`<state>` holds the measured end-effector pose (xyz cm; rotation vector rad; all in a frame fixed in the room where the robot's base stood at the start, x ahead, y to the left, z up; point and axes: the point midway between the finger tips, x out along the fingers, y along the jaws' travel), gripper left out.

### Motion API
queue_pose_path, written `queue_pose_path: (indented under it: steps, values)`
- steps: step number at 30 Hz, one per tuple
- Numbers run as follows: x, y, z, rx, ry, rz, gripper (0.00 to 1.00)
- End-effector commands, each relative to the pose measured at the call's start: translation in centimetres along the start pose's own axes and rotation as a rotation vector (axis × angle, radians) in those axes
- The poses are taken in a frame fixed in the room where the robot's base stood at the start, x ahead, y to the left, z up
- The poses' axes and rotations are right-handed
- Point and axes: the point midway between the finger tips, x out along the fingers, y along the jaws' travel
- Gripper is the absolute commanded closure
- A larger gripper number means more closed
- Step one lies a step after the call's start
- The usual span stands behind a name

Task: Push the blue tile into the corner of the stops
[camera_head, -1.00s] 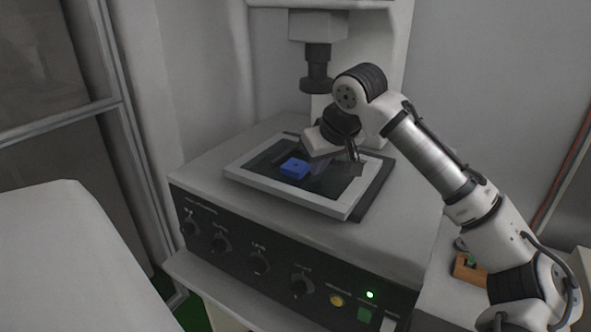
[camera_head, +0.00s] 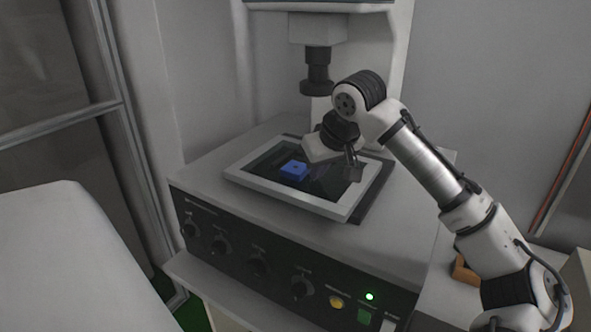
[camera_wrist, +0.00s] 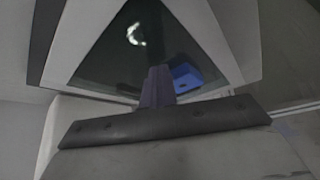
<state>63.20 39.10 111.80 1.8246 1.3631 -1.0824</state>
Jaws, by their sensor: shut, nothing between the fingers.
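The blue tile (camera_head: 294,170) lies on the dark glass inside the pale frame of the stage (camera_head: 252,181), toward its left side. A small dark mark shows on its top. My gripper (camera_head: 319,172) is shut and empty, low over the glass to the right of the tile. Its narrow purple-grey fingers (camera_wrist: 158,84) show in the wrist view. I cannot tell whether they touch the tile. I cannot make out the stops against the dark glass.
A dark microscope-like tube (camera_head: 317,72) hangs above the back of the stage. The machine's front panel (camera_head: 258,262) has knobs and a lit green lamp. An orange-brown block (camera_head: 464,271) is at the right, partly behind my arm.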

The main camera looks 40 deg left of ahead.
Motion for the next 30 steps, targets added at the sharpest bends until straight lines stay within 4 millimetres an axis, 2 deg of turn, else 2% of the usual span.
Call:
queue_pose_path:
  steps: [30]
  values:
    - [1.3,-1.6,-2.5,0.000,-0.001,-0.001,1.00]
